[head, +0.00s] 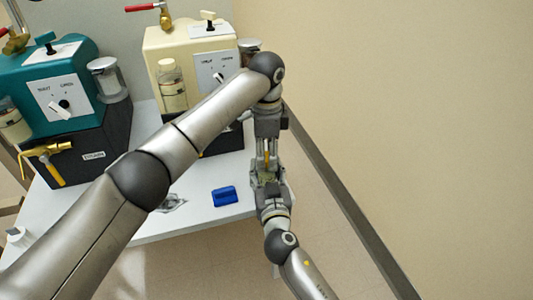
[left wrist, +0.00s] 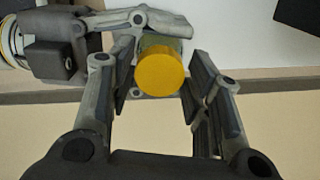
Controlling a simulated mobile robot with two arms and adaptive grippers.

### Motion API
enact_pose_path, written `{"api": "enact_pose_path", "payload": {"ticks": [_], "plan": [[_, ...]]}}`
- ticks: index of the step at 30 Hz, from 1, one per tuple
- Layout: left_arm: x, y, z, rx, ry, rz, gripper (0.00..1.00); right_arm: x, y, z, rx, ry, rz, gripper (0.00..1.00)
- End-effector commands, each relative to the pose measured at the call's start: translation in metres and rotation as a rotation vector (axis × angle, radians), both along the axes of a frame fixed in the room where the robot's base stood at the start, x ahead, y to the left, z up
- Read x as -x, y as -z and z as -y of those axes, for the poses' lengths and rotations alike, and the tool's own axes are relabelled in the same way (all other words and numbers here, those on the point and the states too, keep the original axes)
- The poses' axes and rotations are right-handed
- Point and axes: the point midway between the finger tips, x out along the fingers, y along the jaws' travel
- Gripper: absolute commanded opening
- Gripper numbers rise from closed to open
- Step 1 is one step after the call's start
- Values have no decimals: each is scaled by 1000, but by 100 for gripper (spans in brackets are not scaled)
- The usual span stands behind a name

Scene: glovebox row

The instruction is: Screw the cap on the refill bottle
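My left gripper (head: 267,154) reaches down at the table's right edge, and its fingers stand on both sides of the yellow cap (left wrist: 160,72). Behind the cap a greenish rim shows, which looks like the refill bottle (left wrist: 162,42); cap and bottle look in line, but I cannot tell how far the cap is on. My right gripper (head: 268,178) comes up from below, facing the left one, and looks shut around the bottle. Its fingers hide most of the bottle.
A white table (head: 185,222) carries a blue block (head: 225,196) near its front edge. A teal machine (head: 75,75) with a yellow tap (head: 48,153) and a cream machine (head: 190,45) stand at the back. A beige wall is on the right, with open floor before it.

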Motion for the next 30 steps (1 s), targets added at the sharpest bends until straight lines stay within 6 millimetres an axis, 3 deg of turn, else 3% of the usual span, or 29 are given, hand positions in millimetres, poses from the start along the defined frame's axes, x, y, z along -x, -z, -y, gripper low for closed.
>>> {"api": "enact_pose_path", "payload": {"ticks": [11, 22, 30], "plan": [[0, -1, 0, 0, -2, 1, 57, 0, 0, 0, 0, 0, 0, 0], [0, -41, 0, 1, -2, 2, 57, 0, 0, 0, 0, 0, 0, 0], [0, -45, 0, 0, -2, 0, 57, 0, 0, 0, 0, 0, 0, 0]]}}
